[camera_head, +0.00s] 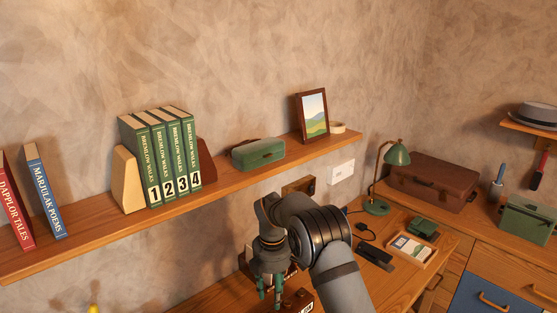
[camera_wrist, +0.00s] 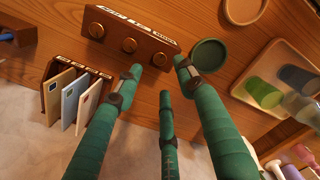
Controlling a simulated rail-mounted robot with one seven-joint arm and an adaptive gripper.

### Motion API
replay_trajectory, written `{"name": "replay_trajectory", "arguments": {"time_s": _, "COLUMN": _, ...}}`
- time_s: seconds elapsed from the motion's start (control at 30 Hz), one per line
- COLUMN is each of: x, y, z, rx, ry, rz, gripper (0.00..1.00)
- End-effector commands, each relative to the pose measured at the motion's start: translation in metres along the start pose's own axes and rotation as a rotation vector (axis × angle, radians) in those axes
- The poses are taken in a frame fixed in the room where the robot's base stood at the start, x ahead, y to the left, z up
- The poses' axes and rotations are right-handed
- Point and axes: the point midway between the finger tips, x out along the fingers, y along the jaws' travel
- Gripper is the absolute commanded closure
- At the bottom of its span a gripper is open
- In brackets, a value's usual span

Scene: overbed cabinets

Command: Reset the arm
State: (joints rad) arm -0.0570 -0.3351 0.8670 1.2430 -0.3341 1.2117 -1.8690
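My arm shows at the bottom centre of the head view, bent at a black-ringed joint, with my gripper (camera_head: 269,288) hanging down in front of the shelf's lower side. In the wrist view my gripper (camera_wrist: 160,78) has green, jointed fingers. Their tips are spread apart with nothing held between them. A brown block with several round knobs (camera_wrist: 130,32) lies beyond the fingertips. Whether the fingers touch it cannot be told.
The wall shelf (camera_head: 80,238) holds numbered green books (camera_head: 160,160), a green case (camera_head: 258,153) and a picture frame (camera_head: 313,115). The desk at right holds a lamp (camera_head: 397,155) and brown suitcase (camera_head: 432,182). The wrist view shows a card holder (camera_wrist: 50,98) and tray (camera_wrist: 262,103).

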Motion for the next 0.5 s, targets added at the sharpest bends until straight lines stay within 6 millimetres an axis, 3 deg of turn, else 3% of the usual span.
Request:
{"name": "replay_trajectory", "arguments": {"time_s": 0.33, "x": 0.079, "y": -0.002, "z": 0.000, "rx": 0.000, "ry": 0.001, "rz": -0.005, "gripper": 0.61}}
{"name": "replay_trajectory", "arguments": {"time_s": 0.5, "x": 0.079, "y": 0.000, "z": 0.000, "rx": 0.229, "ry": 0.001, "rz": 0.001, "gripper": 0.61}}
